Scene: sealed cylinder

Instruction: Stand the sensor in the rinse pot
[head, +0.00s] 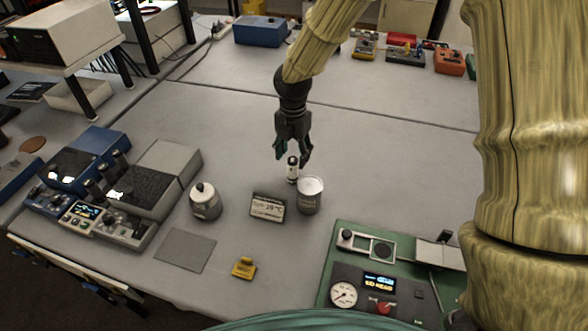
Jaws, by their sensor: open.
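A small upright cylinder, white with dark bands, looks like the sensor (292,171). It is just behind and left of an open-topped grey pot (309,201) with a pale inside, which may be the rinse pot; its label is too small to read. The sensor looks outside the pot, but I cannot tell whether they touch. My gripper (292,160) points down with its fingers apart, one on each side of the sensor's upper part as seen here. I cannot tell whether a finger touches it.
A lidded grey-white pot (205,204) stands left, with a small display box (268,207) between the pots. A grey square pad (186,250) and a yellow tag (244,268) lie in front. A green instrument panel (385,270) is front right.

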